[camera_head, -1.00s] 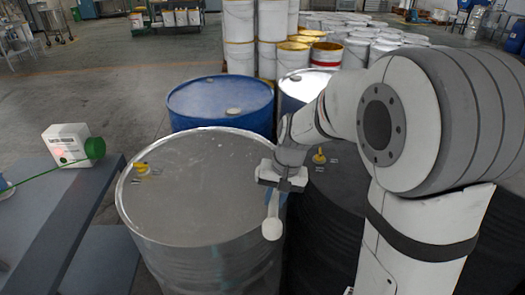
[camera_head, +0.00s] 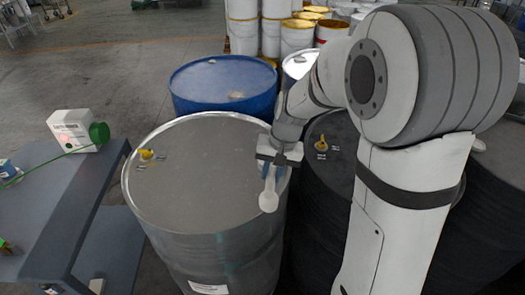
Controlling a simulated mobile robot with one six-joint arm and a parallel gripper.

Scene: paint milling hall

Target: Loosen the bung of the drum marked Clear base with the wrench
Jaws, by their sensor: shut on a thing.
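My gripper (camera_head: 277,167) is shut on a pale grey wrench (camera_head: 268,196), which hangs downward with its rounded end over the right side of a silver-grey drum (camera_head: 205,195). I cannot tell whether the wrench touches the drum. This drum has a yellow bung (camera_head: 147,154) near its left rim, well apart from the wrench. A black drum (camera_head: 312,205) stands to the right, with a yellow bung (camera_head: 321,143) close to my gripper. A white label (camera_head: 208,288) on the silver drum's front is too small to read. I cannot tell which drum is marked Clear base.
A blue drum (camera_head: 222,84) and another drum (camera_head: 298,65) stand behind. White pails (camera_head: 242,35) are stacked at the back.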

